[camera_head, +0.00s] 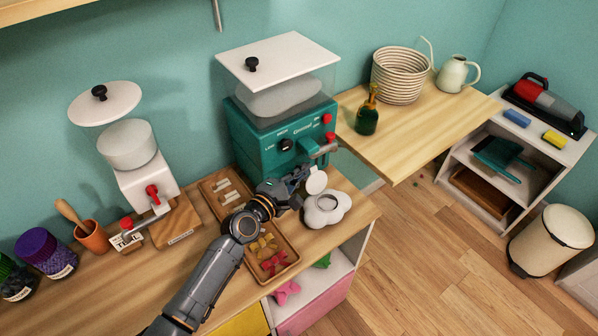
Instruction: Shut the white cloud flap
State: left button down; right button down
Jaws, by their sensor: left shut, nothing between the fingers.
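A white cloud-shaped box (333,214) sits on the wooden counter near its right end, with a dark opening in its top. Its small round white flap (316,182) stands raised at the back of the box, so the flap is open. My left gripper (305,173) is shut and empty. Its fingertips are close beside the upper left of the flap; I cannot tell whether they touch it. My left arm comes in from the lower left. My right gripper is not in view.
A teal machine (270,143) with a red-handled tap stands right behind the gripper. A wooden tray (287,257) with bows lies under my arm. A white dispenser (147,184) stands left. A wooden table (415,135) holds a green bottle (367,117) and a basket (398,77).

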aim_at(315, 186)
pick_arm(q)
jog(key=s+d+m+b, duration=0.1)
jog(key=m+b, duration=0.1)
jog(key=s+m+t+b, duration=0.1)
jog(key=m, duration=0.1)
jog(key=shift+s+d+r+h+b, duration=0.1)
jog(key=shift+s+d+h+b, duration=0.2)
jog(key=shift+d+b, duration=0.1)
jog(key=s+m+b, duration=0.1)
jog(key=m, duration=0.1)
jog(key=s+d+m+t+h+b, duration=0.1)
jog(key=b, duration=0.1)
jog(key=shift+d+m, duration=0.25)
jog(key=shift+m, duration=0.15)
jog(key=shift+s+d+f+m+h+b, duration=0.35)
jog(key=shift+s+d+f+m+b, duration=0.45)
jog(key=shift+s, duration=0.25)
jog(key=shift+s+d+f+m+h+b, duration=0.35)
jog(key=shift+s+d+f+m+b, duration=0.4)
jog(key=shift+s+f+b, duration=0.2)
jog(key=shift+s, duration=0.1)
jog(key=shift+a, duration=0.1)
jog(key=v, duration=1.2)
jog(key=shift+s, duration=0.1)
